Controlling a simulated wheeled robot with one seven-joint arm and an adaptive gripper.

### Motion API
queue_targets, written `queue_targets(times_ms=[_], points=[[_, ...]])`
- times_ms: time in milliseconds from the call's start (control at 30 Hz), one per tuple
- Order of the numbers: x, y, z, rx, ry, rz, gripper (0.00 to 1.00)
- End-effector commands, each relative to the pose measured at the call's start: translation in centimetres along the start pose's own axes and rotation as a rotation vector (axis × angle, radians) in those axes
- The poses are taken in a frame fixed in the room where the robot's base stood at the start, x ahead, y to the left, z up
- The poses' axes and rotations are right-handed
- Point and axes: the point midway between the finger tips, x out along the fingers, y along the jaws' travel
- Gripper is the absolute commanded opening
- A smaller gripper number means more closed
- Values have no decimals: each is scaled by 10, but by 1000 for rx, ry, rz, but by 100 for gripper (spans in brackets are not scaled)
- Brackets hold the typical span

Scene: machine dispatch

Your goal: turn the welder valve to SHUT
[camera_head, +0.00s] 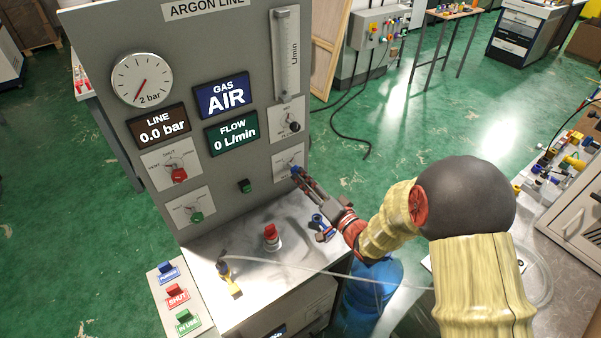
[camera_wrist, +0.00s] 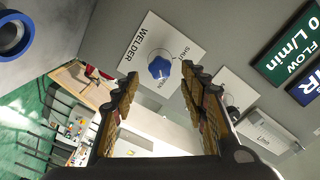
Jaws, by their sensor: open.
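In the head view the plate (camera_head: 281,166) is at the lower right of the grey panel, with the knob partly hidden by my gripper (camera_head: 303,178). In the wrist view my gripper (camera_wrist: 160,80) is open and empty. Its fingertips lie either side of the knob in the picture; I cannot tell whether they touch it. Which mark the knob points to is not clear.
The panel carries a red knob (camera_head: 179,175), a green knob (camera_head: 197,217) and a black knob (camera_head: 295,126). Displays read GAS AIR, LINE 0.0 bar and FLOW 0 L/min. A red button (camera_head: 271,231) and a yellow-black item (camera_head: 228,278) are on the bench below.

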Motion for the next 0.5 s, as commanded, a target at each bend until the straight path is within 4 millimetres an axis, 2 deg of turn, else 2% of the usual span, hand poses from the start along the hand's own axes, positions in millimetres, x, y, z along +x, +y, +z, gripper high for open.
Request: queue_targets(times_ms=[200, 333, 500], points=[[34, 0, 2, -1, -1, -1, 44], [47, 1, 1, -1, -1, 0, 44], [54, 0, 1, -1, 0, 1, 44]])
